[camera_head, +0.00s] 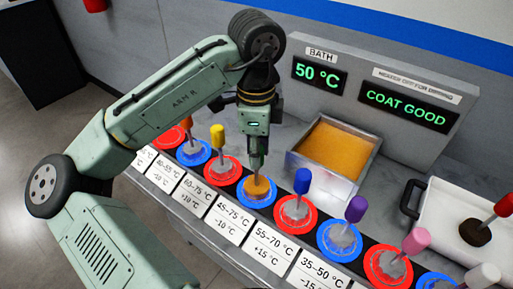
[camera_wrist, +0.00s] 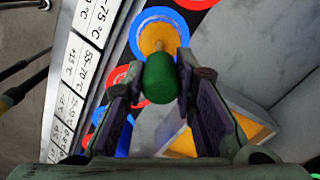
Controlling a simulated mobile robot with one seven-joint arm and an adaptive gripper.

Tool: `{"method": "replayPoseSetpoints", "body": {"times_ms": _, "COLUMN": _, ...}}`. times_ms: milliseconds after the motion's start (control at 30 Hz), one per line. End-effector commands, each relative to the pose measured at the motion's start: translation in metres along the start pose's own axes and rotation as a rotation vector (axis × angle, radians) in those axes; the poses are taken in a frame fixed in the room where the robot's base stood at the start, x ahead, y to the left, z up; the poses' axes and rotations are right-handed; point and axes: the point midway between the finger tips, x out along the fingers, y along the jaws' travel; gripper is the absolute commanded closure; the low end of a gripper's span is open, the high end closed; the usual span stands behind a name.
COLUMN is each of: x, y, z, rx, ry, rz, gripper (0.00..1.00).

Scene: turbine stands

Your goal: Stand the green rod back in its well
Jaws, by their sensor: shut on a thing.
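My gripper (camera_head: 257,158) points down over the row of wells and is shut on the green rod (camera_wrist: 160,78). In the wrist view the rod's green handle sits between the two fingers; in the head view the fingers mostly hide it. The rod's lower end carries an orange lump (camera_head: 257,187). The lump is over or in a blue-ringed well (camera_head: 254,202), inside the ring as seen from both views. The rod looks about upright. I cannot tell whether the lump rests on the well's bottom. The blue ring also shows in the wrist view (camera_wrist: 158,16).
Neighbouring wells hold rods with yellow (camera_head: 217,136), blue (camera_head: 302,181) and purple handles (camera_head: 355,209), close on both sides. An orange-filled bath (camera_head: 338,150) stands behind. A white tray (camera_head: 447,205) at right holds a red-handled rod. The display (camera_head: 405,108) reads COAT GOOD.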

Motion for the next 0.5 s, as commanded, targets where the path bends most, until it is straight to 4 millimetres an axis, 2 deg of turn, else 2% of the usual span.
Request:
{"method": "replayPoseSetpoints", "body": {"times_ms": 33, "x": 0.009, "y": 0.0036, "z": -0.0008, "rx": 0.007, "ry": -0.003, "rz": 0.02, "gripper": 1.0}}
{"method": "replayPoseSetpoints", "body": {"times_ms": 133, "x": 0.0095, "y": 0.0039, "z": -0.0009, "rx": 0.008, "ry": -0.003, "rz": 0.021, "gripper": 1.0}}
{"method": "replayPoseSetpoints", "body": {"times_ms": 167, "x": 0.0096, "y": 0.004, "z": -0.001, "rx": 0.009, "ry": -0.003, "rz": 0.021, "gripper": 0.74}}
{"method": "replayPoseSetpoints", "body": {"times_ms": 500, "x": 0.0068, "y": 0.0027, "z": -0.0006, "rx": 0.006, "ry": -0.003, "rz": 0.016, "gripper": 0.52}}
